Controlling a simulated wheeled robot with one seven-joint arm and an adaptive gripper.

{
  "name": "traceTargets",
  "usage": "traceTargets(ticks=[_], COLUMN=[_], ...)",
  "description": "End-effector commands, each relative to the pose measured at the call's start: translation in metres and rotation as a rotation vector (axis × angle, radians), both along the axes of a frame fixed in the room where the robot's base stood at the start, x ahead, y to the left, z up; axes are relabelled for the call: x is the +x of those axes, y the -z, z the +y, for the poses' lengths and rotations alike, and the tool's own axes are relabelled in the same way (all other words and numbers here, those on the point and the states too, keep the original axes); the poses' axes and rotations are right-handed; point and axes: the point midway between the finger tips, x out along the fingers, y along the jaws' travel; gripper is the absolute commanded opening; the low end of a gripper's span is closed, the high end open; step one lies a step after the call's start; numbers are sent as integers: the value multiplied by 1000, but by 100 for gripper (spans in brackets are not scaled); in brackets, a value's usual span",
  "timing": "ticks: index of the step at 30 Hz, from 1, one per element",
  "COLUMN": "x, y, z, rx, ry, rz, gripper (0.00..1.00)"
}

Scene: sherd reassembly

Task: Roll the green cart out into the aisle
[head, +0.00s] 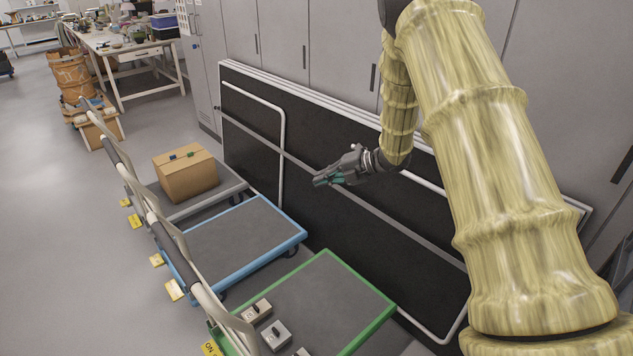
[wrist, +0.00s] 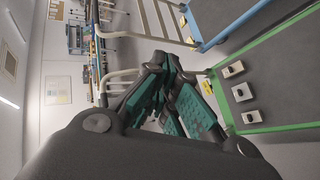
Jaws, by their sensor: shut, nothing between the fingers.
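The green cart (head: 345,294) is a flat platform with a green rim and dark deck, at the bottom of the head view. Several small pale blocks with dark knobs (head: 276,333) sit near its handle end. Its pale handle (head: 208,300) rises on the left side. The cart also shows at the right of the wrist view (wrist: 284,90). My gripper (head: 322,181) is shut and empty, held in the air above and beyond the carts, in front of the dark panels. It does not touch the green cart. The cart's wheels are hidden.
A blue cart (head: 240,242) stands close beside the green one. A grey cart (head: 215,200) beyond it carries a cardboard box (head: 186,174). Yellow tags (head: 174,290) lie by the handle ends. Dark panels (head: 330,220) lean against cabinets on the right. Open floor (head: 60,240) lies left.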

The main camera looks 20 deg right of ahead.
Motion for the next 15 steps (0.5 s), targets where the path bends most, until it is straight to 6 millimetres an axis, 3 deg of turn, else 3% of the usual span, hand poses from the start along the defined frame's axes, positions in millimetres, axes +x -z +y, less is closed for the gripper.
traceTargets(ticks=[9,15], x=[-8,-10], y=[-1,0], z=[21,24], rx=[0,0], ry=[0,0], rz=[0,0], gripper=[0,0])
